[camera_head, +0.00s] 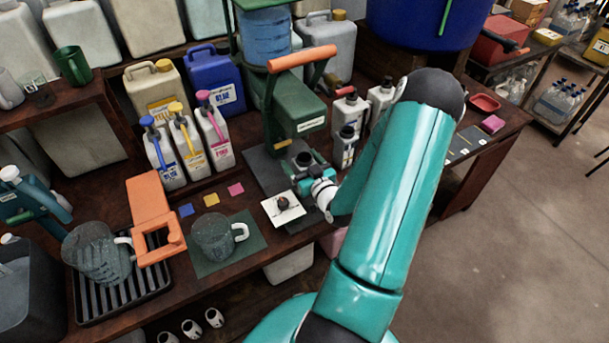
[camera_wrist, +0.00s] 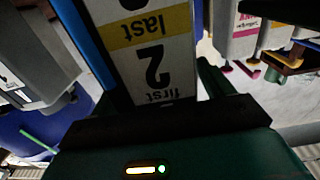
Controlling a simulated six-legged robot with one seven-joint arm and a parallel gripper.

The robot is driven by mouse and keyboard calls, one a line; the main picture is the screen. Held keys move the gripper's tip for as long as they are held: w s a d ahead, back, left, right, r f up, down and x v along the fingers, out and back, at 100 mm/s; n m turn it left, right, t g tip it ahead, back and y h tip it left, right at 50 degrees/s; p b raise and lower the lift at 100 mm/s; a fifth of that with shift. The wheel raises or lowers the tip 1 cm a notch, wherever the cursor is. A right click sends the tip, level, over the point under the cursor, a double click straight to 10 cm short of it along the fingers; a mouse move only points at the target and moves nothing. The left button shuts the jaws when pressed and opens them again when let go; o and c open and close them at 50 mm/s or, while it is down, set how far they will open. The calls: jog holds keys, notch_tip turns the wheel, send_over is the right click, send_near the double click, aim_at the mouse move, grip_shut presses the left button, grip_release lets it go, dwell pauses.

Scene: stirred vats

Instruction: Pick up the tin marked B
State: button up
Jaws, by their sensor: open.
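I cannot make out a tin with a readable B in either view. My gripper (camera_head: 301,162) is at the end of my teal arm, just in front of the green press (camera_head: 292,110) with the orange handle. Its jaws are open, and I see nothing held between them. Three small white containers with dark marks, lettering unreadable, sit low at the bench front: one (camera_head: 213,317), another (camera_head: 190,328) and a partly cut-off one (camera_head: 167,338). A white card (camera_head: 271,211) with a small dark object (camera_head: 284,203) lies left of my wrist.
A clear jug (camera_head: 211,236) stands on a green mat (camera_head: 238,262), left of the card. White bottles (camera_head: 347,110) stand right of the press. In the wrist view, an upside-down sign (camera_wrist: 150,65) reads "first 2 last". Open floor (camera_head: 500,240) lies at right.

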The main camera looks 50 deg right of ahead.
jog(key=c, duration=1.4)
jog(key=shift+o, duration=0.2)
jog(key=shift+w+r, duration=0.1)
jog(key=shift+r, duration=0.05)
